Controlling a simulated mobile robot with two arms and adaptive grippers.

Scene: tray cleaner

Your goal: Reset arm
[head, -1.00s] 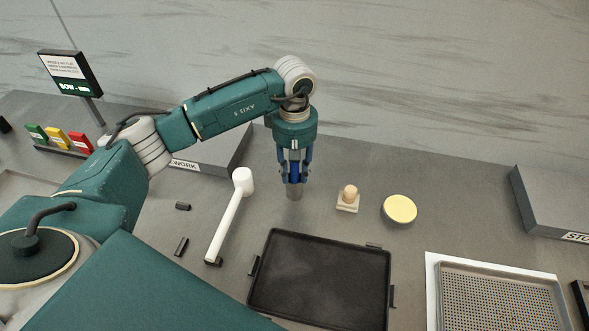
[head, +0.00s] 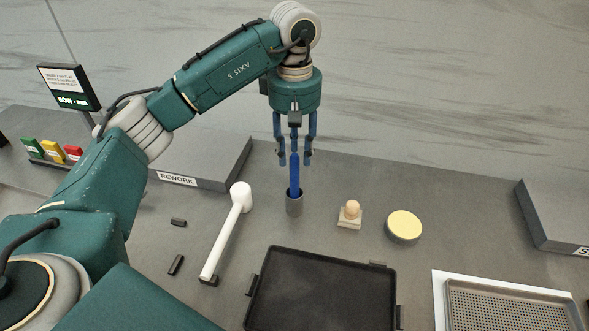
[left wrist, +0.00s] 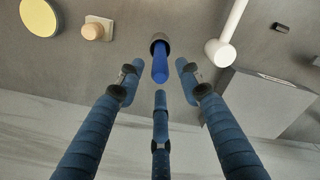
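My left gripper (head: 294,150) hangs pointing down above a dark grey cup (head: 294,206) on the bench. A blue stick-like tool (head: 295,175) stands upright in the cup, its top reaching up to the level of the fingertips. In the left wrist view the gripper's blue fingers (left wrist: 160,88) are spread apart, with the blue tool (left wrist: 161,66) and the cup (left wrist: 160,40) beyond their tips. Nothing is held. My right gripper is in neither view.
A white mallet (head: 226,232) lies left of the cup; a wooden-knobbed block (head: 350,215) and a round yellow-topped pad (head: 404,226) stand right. A black tray (head: 320,290) lies in front, a perforated tray (head: 505,300) at right. A REWORK box (head: 215,165) stands behind left.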

